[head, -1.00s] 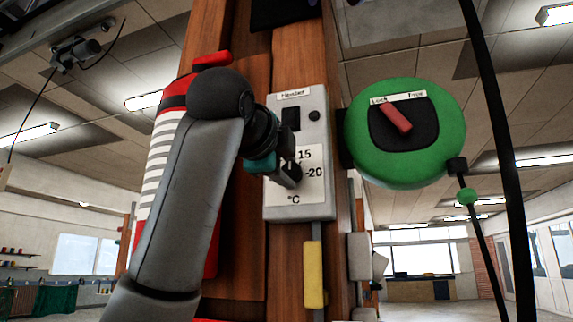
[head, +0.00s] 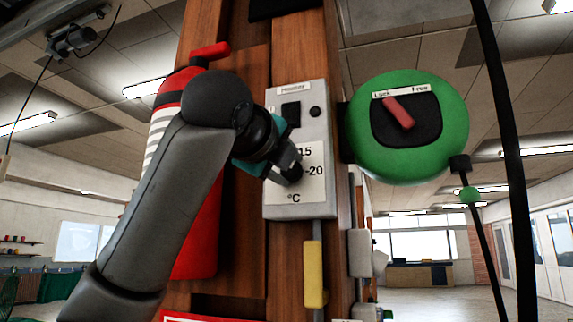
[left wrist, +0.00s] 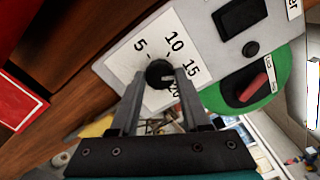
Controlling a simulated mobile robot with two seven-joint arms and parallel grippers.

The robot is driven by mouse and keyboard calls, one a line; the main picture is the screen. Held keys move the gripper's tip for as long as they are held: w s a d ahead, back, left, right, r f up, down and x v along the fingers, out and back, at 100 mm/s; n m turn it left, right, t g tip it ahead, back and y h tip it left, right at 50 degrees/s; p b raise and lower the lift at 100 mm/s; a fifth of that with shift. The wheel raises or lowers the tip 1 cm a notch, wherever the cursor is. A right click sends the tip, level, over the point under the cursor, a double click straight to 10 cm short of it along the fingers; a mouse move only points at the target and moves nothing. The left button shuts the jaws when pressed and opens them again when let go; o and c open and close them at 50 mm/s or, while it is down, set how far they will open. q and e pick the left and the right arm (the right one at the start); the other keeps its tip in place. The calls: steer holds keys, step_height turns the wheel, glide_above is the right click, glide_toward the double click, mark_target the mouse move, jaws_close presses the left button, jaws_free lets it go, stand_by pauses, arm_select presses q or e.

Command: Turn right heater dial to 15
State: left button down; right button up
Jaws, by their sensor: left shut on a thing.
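The heater (head: 313,205) is a pale grey box on the wooden post in the head view, with a white scale plate marked 15, 20 and °C. In the left wrist view its scale plate (left wrist: 127,62) shows 5, 10, 15 and a partly hidden 20. The round black dial (left wrist: 158,70) sits between the fingertips of my left gripper (left wrist: 158,78), which is shut on it. A small light mark shows on the dial's lower right, but its exact reading is unclear. In the head view my left gripper (head: 288,170) covers the dial. My right gripper is not in view.
A green round box (head: 360,150) with a red lever marked Lock and Free hangs right of the heater. A red fire extinguisher (head: 203,240) stands left, behind my left arm. A black switch (head: 291,115) and a round button are above the dial.

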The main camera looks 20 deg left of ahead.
arm_select(q)
steer(key=shift+f, duration=0.1)
steer(key=shift+c, duration=1.8)
jaws_free()
steer(key=s+b, duration=0.4)
steer(key=s, duration=1.1)
steer(key=shift+s+a, duration=0.15)
steer(key=shift+a, duration=0.05)
